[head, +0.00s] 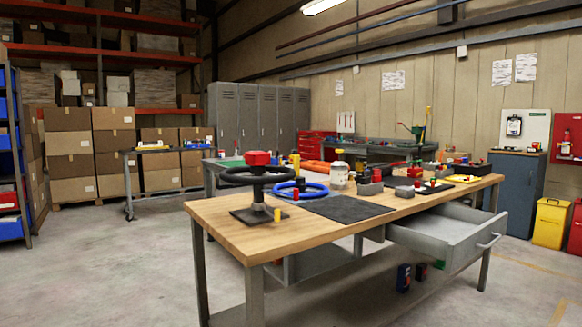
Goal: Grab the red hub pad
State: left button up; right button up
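A red block that looks like the hub pad (257,158) sits on top of the hub of a black steering wheel (272,179). The wheel is mounted level on a dark stand (258,216) at the near left end of the wooden workbench (235,235). The pad is upright and its top and sides are uncovered.
A dark mat (346,210), a jar (338,176) and several small parts are further right. An open grey drawer (455,228) juts from the bench's front right. The floor (120,270) at left is clear.

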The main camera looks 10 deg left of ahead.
aim_at(257, 159)
jog(key=i+l, duration=0.15)
jog(key=i, duration=0.3)
jog(key=i+l+z, duration=0.1)
jog(key=i, duration=0.3)
